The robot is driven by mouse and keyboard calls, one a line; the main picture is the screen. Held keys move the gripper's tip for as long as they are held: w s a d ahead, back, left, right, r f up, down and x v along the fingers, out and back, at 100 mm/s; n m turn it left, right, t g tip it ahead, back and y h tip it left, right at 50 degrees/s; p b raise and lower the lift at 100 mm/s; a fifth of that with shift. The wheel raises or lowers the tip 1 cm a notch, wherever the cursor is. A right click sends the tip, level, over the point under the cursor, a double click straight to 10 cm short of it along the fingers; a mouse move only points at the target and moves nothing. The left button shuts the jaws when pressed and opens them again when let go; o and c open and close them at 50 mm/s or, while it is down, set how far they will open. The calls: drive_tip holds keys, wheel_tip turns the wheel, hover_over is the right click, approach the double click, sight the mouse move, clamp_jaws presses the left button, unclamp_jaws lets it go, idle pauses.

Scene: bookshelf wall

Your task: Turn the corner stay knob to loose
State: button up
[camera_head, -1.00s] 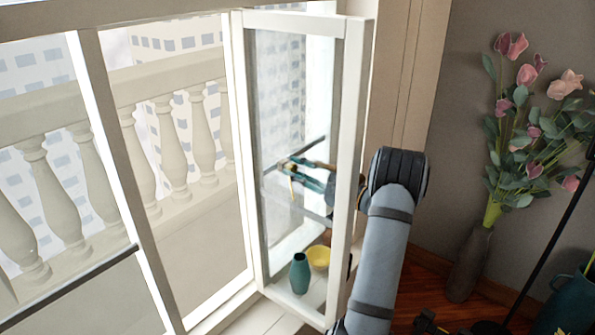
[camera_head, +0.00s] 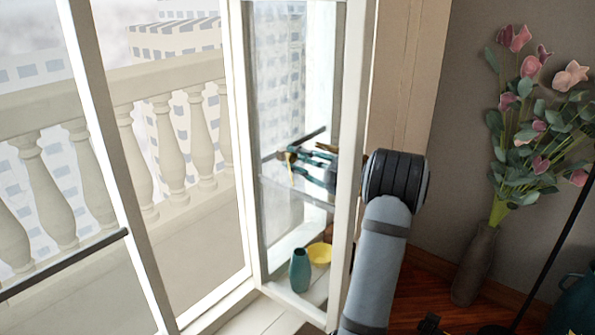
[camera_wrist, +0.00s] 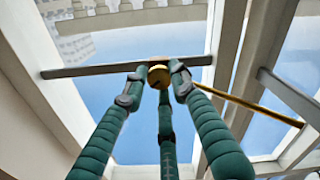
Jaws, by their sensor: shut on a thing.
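A round brass knob (camera_wrist: 159,75) sits at the dark metal bar (camera_wrist: 90,70) in the wrist view, where a long thin brass rod (camera_wrist: 250,105) runs off to the right. My gripper (camera_wrist: 157,84) has three green segmented fingers with grey tips. They are closed in around the knob from below, with the tips at its sides. In the head view my gripper (camera_head: 300,160) shows through the glass of the open window sash (camera_head: 350,180), at the dark bar (camera_head: 312,137). The knob is too small there to read its turn, and no loose marking is legible.
A teal vase (camera_head: 300,270) and a yellow bowl (camera_head: 320,253) show through the sash's lower glass. A tall vase of pink flowers (camera_head: 475,265) stands at the right by the wall. The window frame (camera_head: 130,180) stands left of the sash.

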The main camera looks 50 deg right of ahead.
drive_tip(key=n+b, duration=0.5)
drive_tip(key=b, duration=0.1)
drive_tip(key=shift+w+a+f+n, duration=0.1)
drive_tip(key=shift+a+f+n, duration=0.05)
drive_tip(key=shift+f+n, duration=0.25)
clamp_jaws()
drive_tip(key=n+b, duration=0.4)
drive_tip(key=b, duration=0.1)
drive_tip(key=shift+a+r+n, duration=0.1)
drive_tip(key=shift+n, duration=0.2)
drive_tip(key=o, duration=1.1)
unclamp_jaws()
drive_tip(key=shift+r, duration=0.15)
drive_tip(key=shift+o, duration=0.2)
drive_tip(key=s, duration=1.2)
drive_tip(key=shift+a, duration=0.25)
